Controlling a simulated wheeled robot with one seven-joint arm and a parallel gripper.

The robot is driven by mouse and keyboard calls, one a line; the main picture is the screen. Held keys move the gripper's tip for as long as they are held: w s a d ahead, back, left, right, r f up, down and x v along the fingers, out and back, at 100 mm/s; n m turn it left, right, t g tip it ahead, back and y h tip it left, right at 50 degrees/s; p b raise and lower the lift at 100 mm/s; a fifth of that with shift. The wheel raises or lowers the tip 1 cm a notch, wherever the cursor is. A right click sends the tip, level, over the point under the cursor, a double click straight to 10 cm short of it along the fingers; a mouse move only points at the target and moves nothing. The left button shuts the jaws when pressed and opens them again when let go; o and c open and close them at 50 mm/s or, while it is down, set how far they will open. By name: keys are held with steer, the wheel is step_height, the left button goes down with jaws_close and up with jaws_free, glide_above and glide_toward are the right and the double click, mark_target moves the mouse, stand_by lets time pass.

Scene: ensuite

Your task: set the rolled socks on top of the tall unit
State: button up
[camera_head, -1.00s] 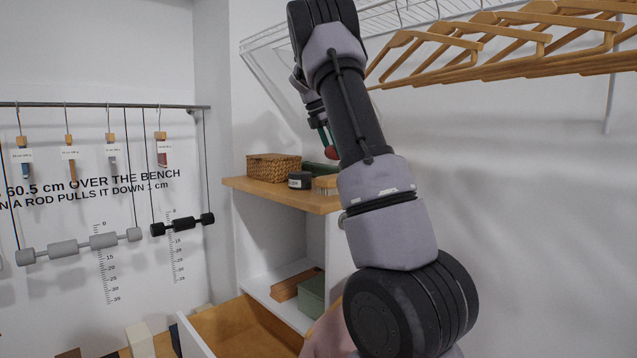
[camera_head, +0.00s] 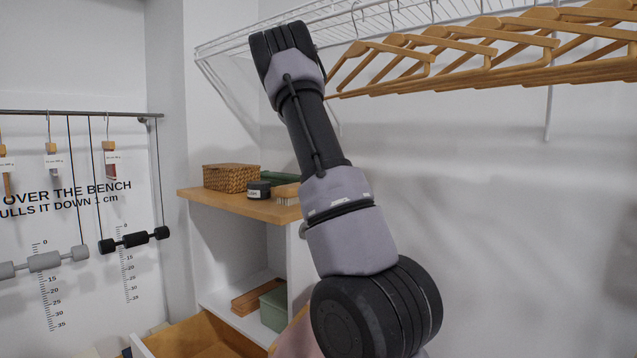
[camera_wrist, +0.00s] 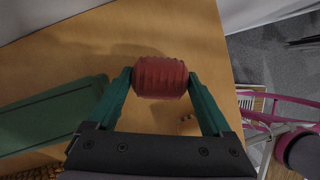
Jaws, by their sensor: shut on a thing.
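The rolled socks (camera_wrist: 160,77) are a red ribbed roll in the wrist view. My gripper (camera_wrist: 161,82) is shut on them, with one green finger at each end of the roll. Below them is the wooden top of the tall unit (camera_wrist: 120,45), whose edge runs just right of my gripper. I cannot tell whether the socks touch the wood. In the head view the unit's top (camera_head: 225,203) shows at the middle left; my gripper and the socks are hidden there behind my arm.
A green tray (camera_wrist: 40,115) lies left of my gripper on the top. A wicker basket (camera_head: 231,178), a dark jar (camera_head: 259,189) and a brush (camera_head: 287,193) stand on it too. A wire shelf with wooden hangers (camera_head: 480,50) is above right. Bare wood shows beyond the socks.

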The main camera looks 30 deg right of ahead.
steer(key=shift+f, duration=0.35)
steer(key=shift+f, duration=0.1)
steer(key=o, duration=1.1)
steer(key=shift+o, duration=0.2)
steer(key=v, duration=1.2)
